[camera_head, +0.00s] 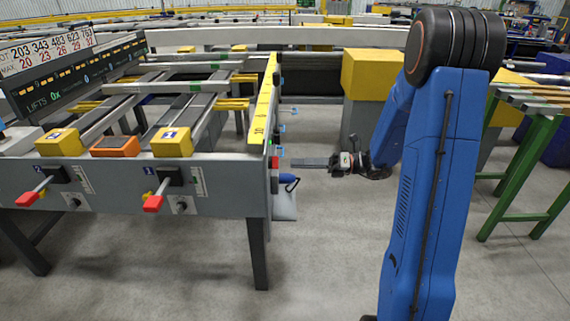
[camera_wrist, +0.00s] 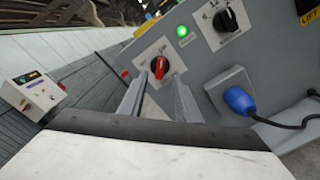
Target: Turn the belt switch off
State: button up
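A red rotary switch (camera_wrist: 160,67) sits on a white plate on a grey panel in the wrist view; its lettering is too small to read, so I cannot confirm it is the belt switch. Its handle is tilted a little from upright. A green lamp (camera_wrist: 183,31) glows to its upper right. My gripper (camera_wrist: 158,84) is open, with its two fingers apart and pointing at the red switch, which shows between and beyond the tips. I see no contact. In the head view my gripper (camera_head: 297,162) is beside the right end of the runout table (camera_head: 240,180).
A black rotary knob (camera_wrist: 226,20) is right of the lamp. A blue plug (camera_wrist: 238,100) with a black cable sticks out at right. Red-tipped levers (camera_head: 153,203) project from the table front. A yellow-topped cabinet (camera_head: 372,73) stands behind my arm. Floor between table and arm is clear.

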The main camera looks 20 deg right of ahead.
aim_at(273, 162)
jog(key=shift+x, duration=2.6)
grip_shut()
